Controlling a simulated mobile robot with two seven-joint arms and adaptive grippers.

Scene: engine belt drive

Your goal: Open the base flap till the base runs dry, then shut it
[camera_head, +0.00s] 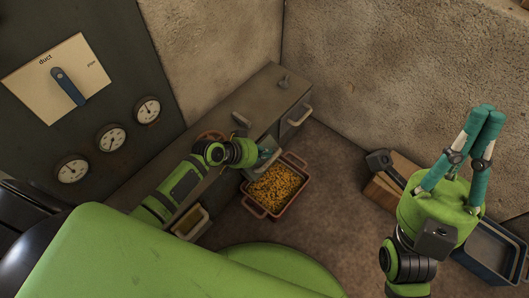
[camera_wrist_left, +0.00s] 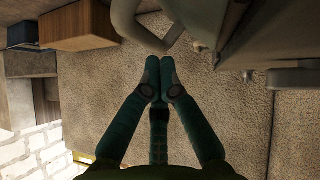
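A long grey-brown housing (camera_head: 250,103) runs along the wall, with pale loop handles on its front, one of them at the right end (camera_head: 299,115). My left gripper (camera_head: 268,153) is low at the front of the housing, above a red tray (camera_head: 290,203) of yellow grain (camera_head: 273,187). In the left wrist view its fingertips (camera_wrist_left: 160,65) meet with nothing visible between them, and a grey loop handle (camera_wrist_left: 125,22) is just beyond them. Which handle belongs to the base flap, and whether grain is running, I cannot tell. My right gripper (camera_head: 489,112) is raised, its fingertips together and empty.
A lever on a plate marked "duct" (camera_head: 68,87) and three round gauges (camera_head: 111,138) are on the dark panel at left. A wooden box (camera_head: 385,188) and a blue-grey bin (camera_head: 488,252) stand at right. Floor between them and the tray is clear.

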